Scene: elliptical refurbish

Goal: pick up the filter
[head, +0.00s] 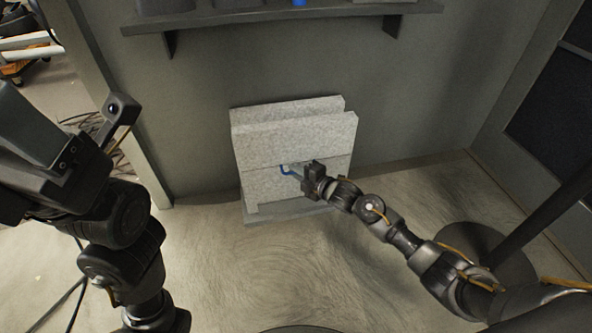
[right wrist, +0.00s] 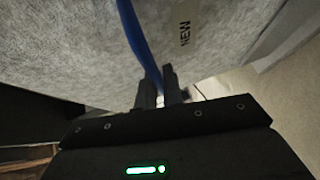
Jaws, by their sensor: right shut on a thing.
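The filter (head: 305,140) is a pale grey, fibrous block of thick panels, standing upright near the wall. A blue strap (head: 285,170) shows on its front face. My right gripper (head: 300,174) is at that face. In the right wrist view, my right gripper (right wrist: 160,88) is shut on the blue strap (right wrist: 137,38), which runs up from between the fingers across the filter (right wrist: 75,50). A label reading NEW (right wrist: 185,33) is on the filter's face. My left arm is at the left of the head view; its fingers cannot be made out.
The filter stands on a low grey base (head: 262,217) on the floor. A shelf (head: 270,17) crosses the wall above. A dark round stand base (head: 490,245) with a pole is at the right. The floor (head: 250,265) in front is mostly clear. Cables lie at the left.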

